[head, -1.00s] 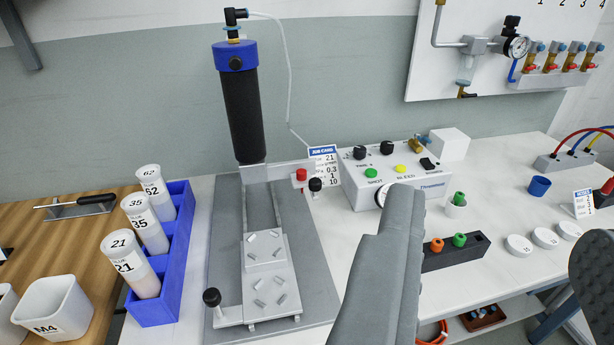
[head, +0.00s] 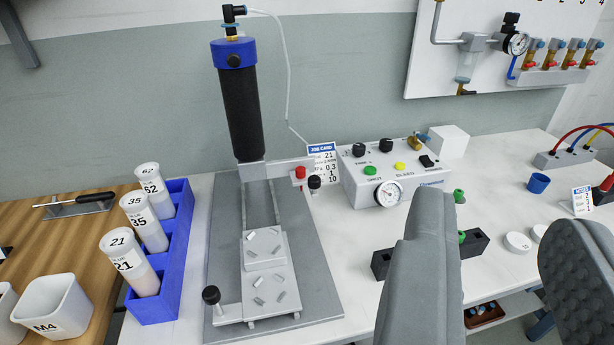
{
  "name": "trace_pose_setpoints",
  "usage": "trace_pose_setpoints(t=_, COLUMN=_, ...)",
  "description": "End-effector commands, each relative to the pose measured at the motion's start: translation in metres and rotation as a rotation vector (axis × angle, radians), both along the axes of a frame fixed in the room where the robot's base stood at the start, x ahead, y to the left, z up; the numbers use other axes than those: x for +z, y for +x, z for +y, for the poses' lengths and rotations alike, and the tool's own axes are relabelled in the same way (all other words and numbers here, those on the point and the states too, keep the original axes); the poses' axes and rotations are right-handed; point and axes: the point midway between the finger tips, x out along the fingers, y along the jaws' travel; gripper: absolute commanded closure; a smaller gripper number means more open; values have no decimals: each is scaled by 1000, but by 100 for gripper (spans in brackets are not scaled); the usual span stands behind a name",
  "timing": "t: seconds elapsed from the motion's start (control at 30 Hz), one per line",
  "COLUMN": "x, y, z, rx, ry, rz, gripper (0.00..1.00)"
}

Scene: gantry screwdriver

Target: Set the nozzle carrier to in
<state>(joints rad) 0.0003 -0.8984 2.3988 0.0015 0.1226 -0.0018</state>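The nozzle carrier is not labelled; a grey slide plate (head: 270,300) with a stepped block and several small metal pins sits on rails at the front of a grey base plate (head: 222,215). A lever with a black knob (head: 211,295) stands at its front left corner. A black cylinder with a blue cap (head: 242,110) stands upright over the back of the rails. A bracket beside it carries a red knob (head: 300,172) and a black knob (head: 314,183).
A control box with a gauge (head: 389,193) and a job card (head: 322,160) stand behind. A blue rack (head: 182,245) with several labelled tubes is at left. A black block (head: 382,264) is partly hidden behind my finger. White caps (head: 517,242) lie at right.

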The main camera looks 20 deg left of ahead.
Motion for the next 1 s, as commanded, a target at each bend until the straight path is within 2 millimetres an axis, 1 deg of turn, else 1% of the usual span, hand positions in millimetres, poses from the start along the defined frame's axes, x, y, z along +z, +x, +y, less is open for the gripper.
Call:
trace_pose_setpoints(t=0.03, x=0, y=3, z=0, rx=-1, ry=0, rz=9, gripper=84)
trace_pose_setpoints(t=0.1, x=-2, y=10, z=-1, rx=-2, ry=0, rz=37, gripper=97)
trace_pose_setpoints(t=0.13, x=-4, y=15, z=-1, rx=-2, ry=-1, rz=54, gripper=100)
trace_pose_setpoints(t=0.23, x=-9, y=35, z=-2, rx=0, ry=-3, rz=131, gripper=100)
trace_pose_setpoints(t=0.4, x=-23, y=75, z=-2, rx=20, ry=-7, rz=293, gripper=100)
trace_pose_setpoints(t=0.57, x=-38, y=110, z=0, rx=58, ry=-5, rz=440, gripper=100)
trace_pose_setpoints(t=0.7, x=-52, y=140, z=3, rx=107, ry=1, rz=562, gripper=100)
trace_pose_setpoints(t=1.0, x=-84, y=199, z=13, rx=254, ry=26, rz=800, gripper=100)
